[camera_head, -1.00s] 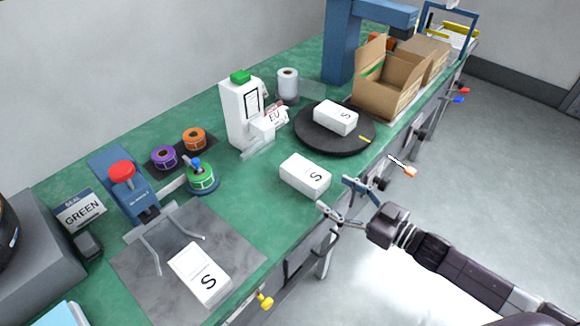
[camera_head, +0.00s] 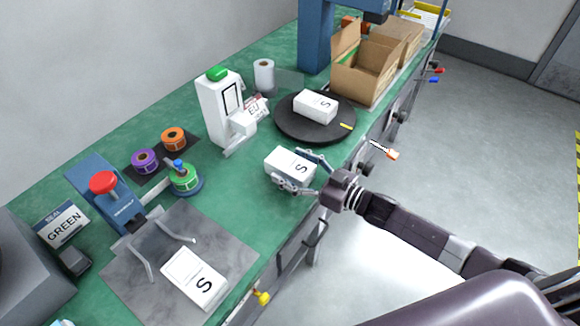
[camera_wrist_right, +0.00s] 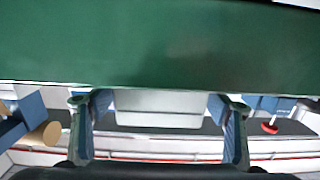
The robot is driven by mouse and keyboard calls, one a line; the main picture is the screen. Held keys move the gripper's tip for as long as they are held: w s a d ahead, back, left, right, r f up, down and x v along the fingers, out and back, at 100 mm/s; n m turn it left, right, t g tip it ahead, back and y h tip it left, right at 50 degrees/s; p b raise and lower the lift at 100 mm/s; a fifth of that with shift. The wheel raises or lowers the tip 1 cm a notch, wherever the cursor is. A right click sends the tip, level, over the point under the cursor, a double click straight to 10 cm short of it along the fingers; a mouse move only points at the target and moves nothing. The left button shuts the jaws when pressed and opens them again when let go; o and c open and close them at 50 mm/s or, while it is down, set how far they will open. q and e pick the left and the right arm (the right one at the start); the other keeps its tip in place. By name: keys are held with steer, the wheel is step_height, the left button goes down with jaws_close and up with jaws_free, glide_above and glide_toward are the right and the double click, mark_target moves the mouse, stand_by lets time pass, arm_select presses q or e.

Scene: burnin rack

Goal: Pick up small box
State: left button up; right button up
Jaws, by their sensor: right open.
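Another box (camera_head: 315,106) lies on the black turntable (camera_head: 290,128), and a third box (camera_head: 194,279) lies on the grey plate (camera_head: 130,285). My right gripper (camera_head: 292,170) is open at the middle box, one finger on its far right side and one at its near side. In the right wrist view, a pale box face (camera_wrist_right: 160,104) shows between the fingers. I cannot tell whether they touch it. My left gripper is not in view.
A white label machine (camera_head: 219,108) with a green top stands behind the middle box. An open cardboard box (camera_head: 365,70) stands beyond the turntable. Label rolls (camera_head: 185,179) and a blue press (camera_head: 108,200) are at left. The floor at right is clear.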

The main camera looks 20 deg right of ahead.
steer(key=shift+w+a, duration=0.15)
steer(key=shift+w, duration=0.05)
steer(key=shift+c, duration=0.6)
steer(key=c, duration=1.2)
steer(key=shift+c, duration=0.2)
